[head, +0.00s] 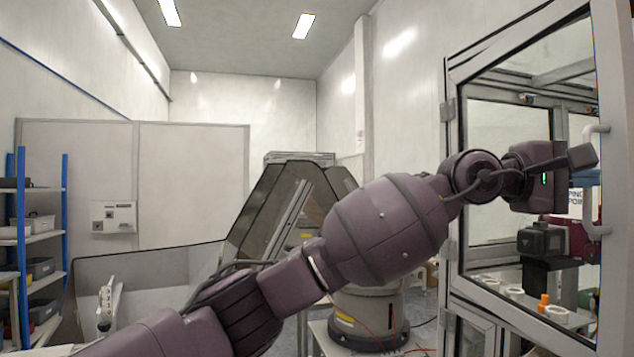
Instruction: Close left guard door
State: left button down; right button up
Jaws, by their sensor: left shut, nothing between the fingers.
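The left guard door (459,190) is a grey metal frame with a clear pane, hinged on its left side and standing at an angle, its right edge nearer me. Its pale vertical handle (592,185) is on the right upright. My left arm reaches across the view from lower left. My left gripper (583,156) is shut and empty, in front of the door at the upper part of the handle. I cannot tell whether it touches the handle or frame. My right gripper is not in view.
Behind the pane are a dark device (542,239), white ring-shaped parts (515,293) and small orange pieces (543,302). A blue-post shelf (22,240) is at far left.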

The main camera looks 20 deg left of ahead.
aim_at(623, 177)
pick_arm(q)
jog(key=shift+n+t+y, duration=0.4)
jog(key=shift+n+t, duration=0.1)
jog(key=shift+t, duration=0.4)
jog(key=p+x, duration=0.1)
jog(key=x, duration=0.1)
jog(key=p+x, duration=0.1)
jog(key=x, duration=0.2)
jog(key=shift+s+d+r, duration=0.15)
jog(key=shift+d+r, duration=0.05)
jog(key=shift+d, duration=0.15)
jog(key=shift+n+t+y, duration=0.3)
jog(key=shift+n+t, duration=0.2)
jog(key=shift+t, duration=0.2)
jog(key=x, duration=0.4)
jog(key=shift+d+f, duration=0.15)
jog(key=shift+d, duration=0.05)
jog(key=shift+d+r+t+p, duration=0.3)
jog(key=shift+r+t, duration=0.1)
jog(key=shift+r, duration=0.15)
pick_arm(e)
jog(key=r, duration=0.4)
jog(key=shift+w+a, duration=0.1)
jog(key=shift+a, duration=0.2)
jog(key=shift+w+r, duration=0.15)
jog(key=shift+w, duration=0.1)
